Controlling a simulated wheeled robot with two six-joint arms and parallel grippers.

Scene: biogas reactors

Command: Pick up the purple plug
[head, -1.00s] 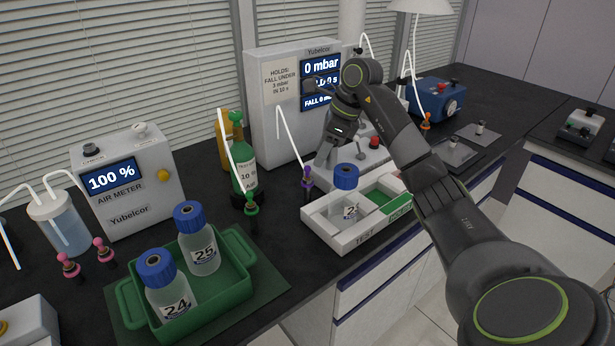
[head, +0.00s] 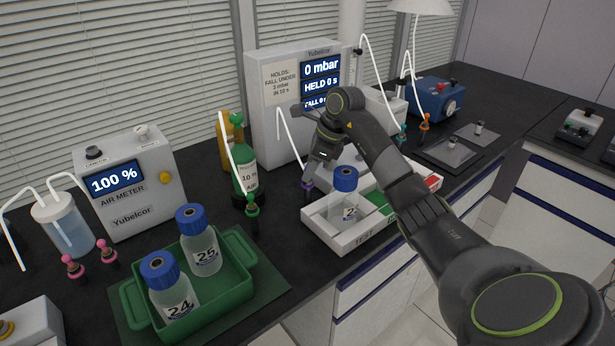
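The purple plug (head: 307,187) stands upright on the black bench, at the end of a white tube, left of the white test tray. My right gripper (head: 310,178) points down at the plug's top from the right, with its fingertips at or very close to it. The fingers overlap part of the plug, so I cannot tell whether they are open or shut on it. My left gripper is not in view.
The white test tray (head: 337,246) holds a blue-capped bottle (head: 345,179) just right of the plug. A green crate (head: 246,297) with bottles 24 and 25 is front left. The pressure device (head: 266,122) stands behind.

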